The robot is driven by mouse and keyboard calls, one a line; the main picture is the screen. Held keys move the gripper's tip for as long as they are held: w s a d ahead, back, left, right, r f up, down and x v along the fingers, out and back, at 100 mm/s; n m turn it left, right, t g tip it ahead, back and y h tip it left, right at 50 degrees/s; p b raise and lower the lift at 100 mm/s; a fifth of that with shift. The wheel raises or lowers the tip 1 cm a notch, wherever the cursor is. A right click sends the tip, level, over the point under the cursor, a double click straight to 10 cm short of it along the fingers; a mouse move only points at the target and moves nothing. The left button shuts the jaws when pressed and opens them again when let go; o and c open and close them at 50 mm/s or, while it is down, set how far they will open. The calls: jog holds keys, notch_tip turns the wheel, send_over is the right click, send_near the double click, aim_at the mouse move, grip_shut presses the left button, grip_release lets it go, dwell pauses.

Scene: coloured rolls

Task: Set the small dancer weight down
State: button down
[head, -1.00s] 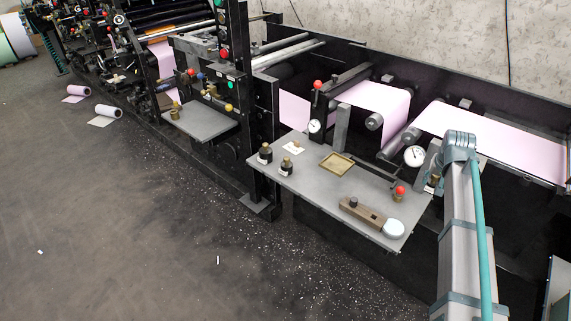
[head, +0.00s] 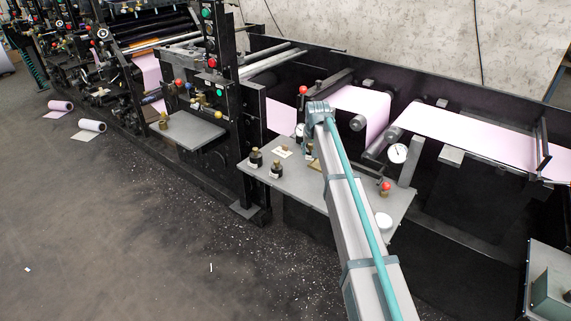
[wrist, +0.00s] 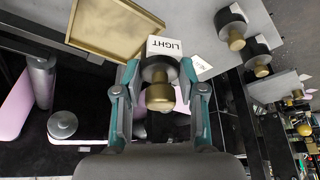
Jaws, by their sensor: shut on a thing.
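The small dancer weight, with a brass knob (wrist: 160,97) and a dark body, is between the two teal fingers of my gripper (wrist: 160,84) in the wrist view. The fingers are shut on it. A white piece marked LIGHT (wrist: 165,47) shows just beyond the weight. I cannot tell whether the weight's base touches anything.
A shallow brass tray (wrist: 118,28) lies left of the gripper. Two black weights with brass knobs (wrist: 231,24) (wrist: 257,50) stand to the right, with a small white card (wrist: 201,65) nearer. The grey table (head: 392,204) also carries a red-topped knob (head: 385,187) and a white round piece (head: 383,219).

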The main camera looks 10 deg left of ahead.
jog(key=w+a+f+p, duration=0.1)
jog(key=w+f, duration=0.1)
jog(key=w, duration=0.2)
jog(key=w+a+f, duration=0.1)
jog(key=w+f, duration=0.2)
jog(key=w, duration=0.1)
jog(key=w+a+f+p, duration=0.1)
jog(key=w+a+f, duration=0.1)
jog(key=w+f, duration=0.1)
jog(key=shift+w+a+p, duration=0.1)
jog(key=shift+w+p, duration=0.25)
jog(key=shift+w, duration=0.15)
jog(key=shift+w+a+f, duration=0.25)
jog(key=shift+w+f, duration=0.35)
jog(key=shift+f, duration=0.25)
jog(key=shift+f+p, duration=0.7)
jog(key=shift+f, duration=0.9)
jog(key=shift+f, duration=0.1)
jog(key=c, duration=0.7)
grip_release()
jog(key=b+v, duration=0.2)
jog(key=v, duration=1)
jog(key=shift+s+d, duration=0.1)
